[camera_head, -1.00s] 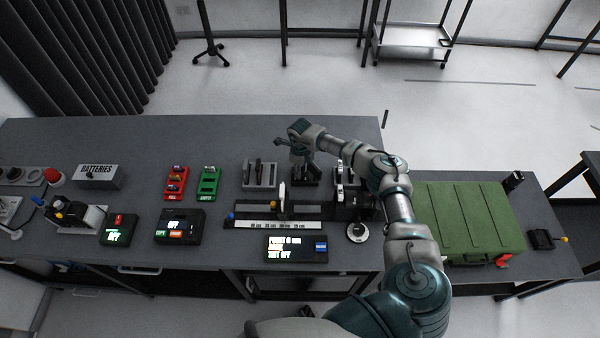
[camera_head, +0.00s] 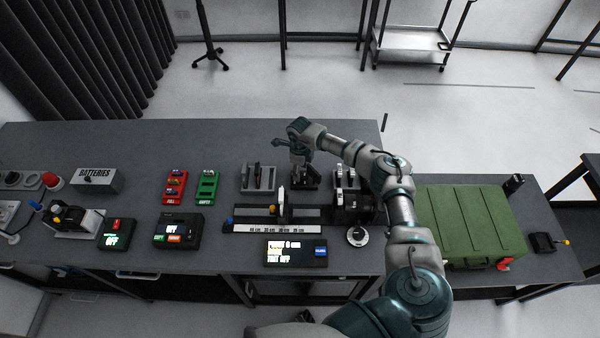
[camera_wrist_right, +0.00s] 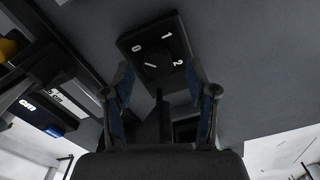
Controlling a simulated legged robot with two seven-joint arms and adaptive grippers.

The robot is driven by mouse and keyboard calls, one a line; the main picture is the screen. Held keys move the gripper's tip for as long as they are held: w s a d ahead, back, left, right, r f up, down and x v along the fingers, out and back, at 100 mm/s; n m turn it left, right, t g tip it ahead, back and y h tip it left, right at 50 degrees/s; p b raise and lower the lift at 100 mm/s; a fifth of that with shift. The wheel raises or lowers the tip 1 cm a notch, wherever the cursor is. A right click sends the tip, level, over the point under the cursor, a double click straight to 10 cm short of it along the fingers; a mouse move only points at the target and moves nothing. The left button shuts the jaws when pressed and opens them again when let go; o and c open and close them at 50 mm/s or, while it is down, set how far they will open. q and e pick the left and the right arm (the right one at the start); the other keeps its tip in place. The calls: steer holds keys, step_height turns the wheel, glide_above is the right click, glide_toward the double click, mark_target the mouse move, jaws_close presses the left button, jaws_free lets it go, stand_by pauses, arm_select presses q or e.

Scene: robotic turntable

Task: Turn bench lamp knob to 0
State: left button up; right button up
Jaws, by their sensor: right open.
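The lamp knob (camera_wrist_right: 158,63) is a round black dial on a dark box (camera_wrist_right: 143,40) marked 0, 1 and 2, seen in the right wrist view. A white line shows on the left part of the dial. I cannot tell which number it indicates. My right gripper (camera_wrist_right: 159,76) is open, with its blue-padded fingers apart on either side of the dial's near side. I cannot tell whether they touch it. In the head view, my right gripper (camera_head: 302,159) points down over the dark box (camera_head: 306,183), largely hiding the knob. My left gripper is not in view.
A rail with a scale (camera_head: 275,228) and a display box (camera_head: 293,252) stand in front of the knob box. Slotted grey holders (camera_head: 258,177) flank it. A green case (camera_head: 470,225) lies to the right. The table behind is clear.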

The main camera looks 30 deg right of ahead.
step_height(320, 180, up, 10)
stand_by(0.3)
stand_by(0.4)
